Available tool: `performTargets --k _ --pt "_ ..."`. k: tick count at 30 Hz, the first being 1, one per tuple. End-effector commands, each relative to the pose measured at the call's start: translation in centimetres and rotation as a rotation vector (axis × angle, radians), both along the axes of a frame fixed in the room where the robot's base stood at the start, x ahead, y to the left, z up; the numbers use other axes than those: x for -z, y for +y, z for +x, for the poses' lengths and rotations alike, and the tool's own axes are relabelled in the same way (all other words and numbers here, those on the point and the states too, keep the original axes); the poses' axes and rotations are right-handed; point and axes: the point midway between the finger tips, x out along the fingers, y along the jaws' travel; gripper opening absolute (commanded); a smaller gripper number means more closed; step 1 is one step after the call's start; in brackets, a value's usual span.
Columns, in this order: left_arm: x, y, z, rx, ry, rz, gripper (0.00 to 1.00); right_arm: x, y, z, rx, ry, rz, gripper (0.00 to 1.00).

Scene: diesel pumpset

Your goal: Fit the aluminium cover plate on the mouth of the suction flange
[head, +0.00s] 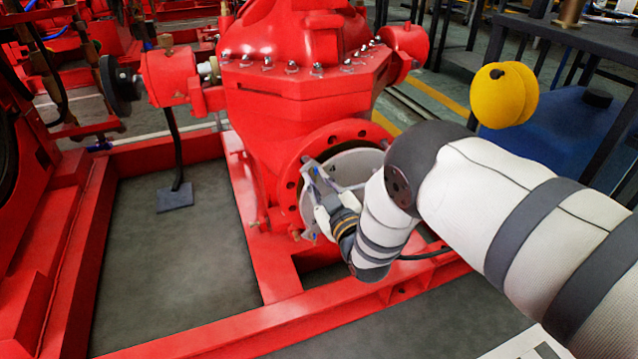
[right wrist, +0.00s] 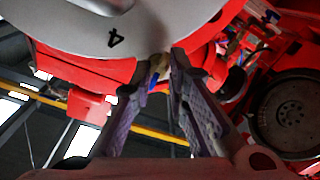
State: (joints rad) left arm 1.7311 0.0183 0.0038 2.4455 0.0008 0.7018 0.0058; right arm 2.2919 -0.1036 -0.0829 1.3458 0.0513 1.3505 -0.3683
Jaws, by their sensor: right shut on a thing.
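The aluminium cover plate (head: 358,166) is a pale grey disc marked with a 4. It lies at the mouth of the red suction flange (head: 347,132), inside the ring of bolt holes. Whether it is fully seated I cannot tell. In the right wrist view the plate (right wrist: 150,28) fills the top, with part of its grey handle in sight. My right gripper (head: 324,184) is shut on the plate, in front of the flange; its fingertips (right wrist: 160,66) meet at the plate's lower edge in the wrist view. My arm hides part of the plate and the flange's right side. My left gripper is out of view.
The red pump casing (head: 300,100) rises above the flange. Red base rails (head: 345,312) run below and in front of it. The grey floor (head: 175,270) inside the frame is largely clear.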

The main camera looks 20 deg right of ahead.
Motion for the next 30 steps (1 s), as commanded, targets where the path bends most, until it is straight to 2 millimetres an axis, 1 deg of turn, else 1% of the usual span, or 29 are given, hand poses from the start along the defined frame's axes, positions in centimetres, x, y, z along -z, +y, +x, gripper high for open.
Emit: performTargets --k 1,30 --pt "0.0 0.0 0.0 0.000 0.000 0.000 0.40 -0.7 0.0 0.4 -0.003 -0.020 -0.005 0.00" --pt "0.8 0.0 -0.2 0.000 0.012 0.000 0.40 -0.7 0.1 1.9 -0.003 -0.020 -0.004 0.00"
